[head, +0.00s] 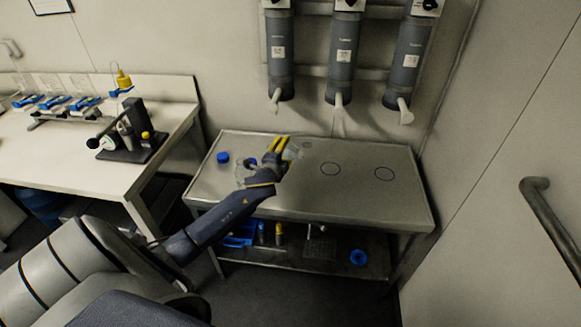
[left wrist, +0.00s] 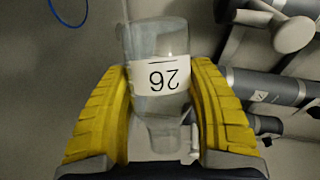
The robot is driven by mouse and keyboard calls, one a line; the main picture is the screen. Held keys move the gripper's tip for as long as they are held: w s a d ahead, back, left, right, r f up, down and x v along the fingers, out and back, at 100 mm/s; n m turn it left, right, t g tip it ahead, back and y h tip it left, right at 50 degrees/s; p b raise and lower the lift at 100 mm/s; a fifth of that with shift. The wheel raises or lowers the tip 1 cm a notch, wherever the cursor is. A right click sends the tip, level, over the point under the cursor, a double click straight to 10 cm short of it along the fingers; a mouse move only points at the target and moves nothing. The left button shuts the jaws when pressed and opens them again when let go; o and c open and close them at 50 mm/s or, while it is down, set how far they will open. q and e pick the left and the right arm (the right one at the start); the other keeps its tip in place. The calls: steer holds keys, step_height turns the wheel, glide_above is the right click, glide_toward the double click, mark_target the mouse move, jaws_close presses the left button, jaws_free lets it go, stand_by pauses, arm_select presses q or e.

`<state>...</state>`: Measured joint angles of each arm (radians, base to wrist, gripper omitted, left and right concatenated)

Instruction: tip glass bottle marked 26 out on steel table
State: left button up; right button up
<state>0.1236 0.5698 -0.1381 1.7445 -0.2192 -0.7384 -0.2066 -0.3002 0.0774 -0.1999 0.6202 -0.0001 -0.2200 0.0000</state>
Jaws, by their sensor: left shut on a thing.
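My left gripper (head: 284,145) is above the steel table (head: 300,202), with its yellow fingers shut on a clear glass bottle (head: 293,153). In the left wrist view the bottle (left wrist: 155,40) sits between the two yellow fingers (left wrist: 163,105). Its white label reads 26 and appears upside down there, with the narrower neck toward the bottom of the picture. The bottle is faint in the head view, so its exact tilt and any liquid inside are hard to tell. My right gripper is not in view.
A blue cap (head: 223,157) lies at the left of the steel table. Dark rings mark its bare right half. Three grey dispensers (head: 343,58) hang on the wall behind, nozzles down. A white bench (head: 60,160) with equipment stands at left. Items lie on the lower shelf (head: 335,258).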

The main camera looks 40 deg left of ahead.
arm_select(q)
steer(key=shift+r, duration=0.1)
stand_by(0.4)
steer(key=shift+r+m, duration=0.55)
steer(key=shift+m, duration=0.25)
steer(key=shift+t+y, duration=0.3)
steer(key=shift+d+r+m+t, duration=0.15)
steer(key=shift+r+m+t, duration=0.15)
steer(key=shift+r+m, duration=0.4)
steer(key=shift+f, duration=0.1)
steer(key=shift+d+r+m+t+y, duration=0.3)
steer(key=shift+r+m, duration=0.3)
steer(key=shift+m, duration=0.3)
steer(key=shift+r, duration=0.1)
steer(key=shift+d+r+m+t, duration=0.3)
steer(key=shift+r+m, duration=0.15)
steer(key=shift+m, duration=0.45)
